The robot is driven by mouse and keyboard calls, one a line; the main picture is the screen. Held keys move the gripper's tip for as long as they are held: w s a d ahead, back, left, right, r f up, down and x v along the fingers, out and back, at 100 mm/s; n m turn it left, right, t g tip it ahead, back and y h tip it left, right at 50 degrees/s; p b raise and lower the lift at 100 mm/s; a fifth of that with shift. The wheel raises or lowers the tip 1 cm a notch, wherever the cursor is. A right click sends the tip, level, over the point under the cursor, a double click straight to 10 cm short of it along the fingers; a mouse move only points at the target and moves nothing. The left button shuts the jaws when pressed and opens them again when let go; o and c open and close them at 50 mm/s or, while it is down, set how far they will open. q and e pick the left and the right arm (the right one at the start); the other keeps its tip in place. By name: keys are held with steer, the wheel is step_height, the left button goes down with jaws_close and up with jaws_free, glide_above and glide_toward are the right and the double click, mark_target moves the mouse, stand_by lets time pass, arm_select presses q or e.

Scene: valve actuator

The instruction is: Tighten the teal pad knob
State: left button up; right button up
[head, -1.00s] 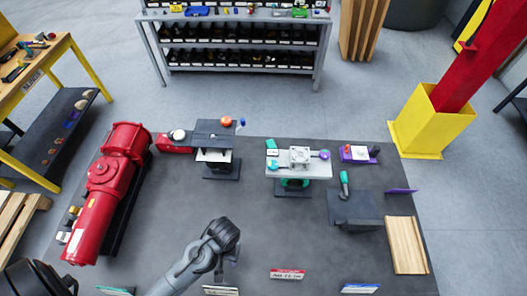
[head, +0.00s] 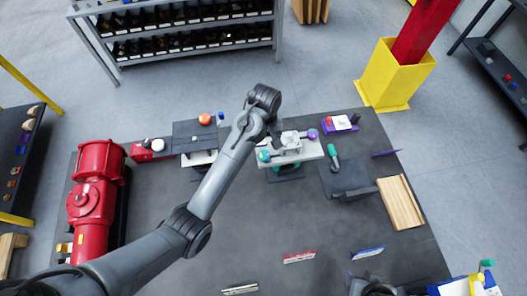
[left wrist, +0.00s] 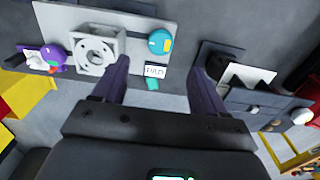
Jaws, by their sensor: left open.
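The teal knob (left wrist: 160,41) sits on the grey plate (left wrist: 150,14) in the left wrist view, with a "PAD" label (left wrist: 155,71) and a small teal piece beside it. In the head view the teal knob (head: 264,156) is at the left end of the plate (head: 300,152), close to my left arm. My left gripper (left wrist: 160,68) is open and empty; its fingers point toward the plate, with the label and knob showing between and beyond the tips. Its fingertips are hidden by the arm in the head view.
A white block (left wrist: 97,50) stands beside the teal knob, with a purple knob (left wrist: 50,54) beyond it. A dark stand (head: 194,136) with an orange knob is left of the plate. A red actuator (head: 95,200) lies at the table's left. The table's front middle is mostly clear.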

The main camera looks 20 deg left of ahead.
mark_target(264, 155)
arm_select(q)
step_height(264, 155, down, 10)
steer(key=shift+r+p, duration=0.15)
steer(key=shift+p, duration=0.8)
steer(key=shift+c, duration=0.3)
steer(key=c, duration=1)
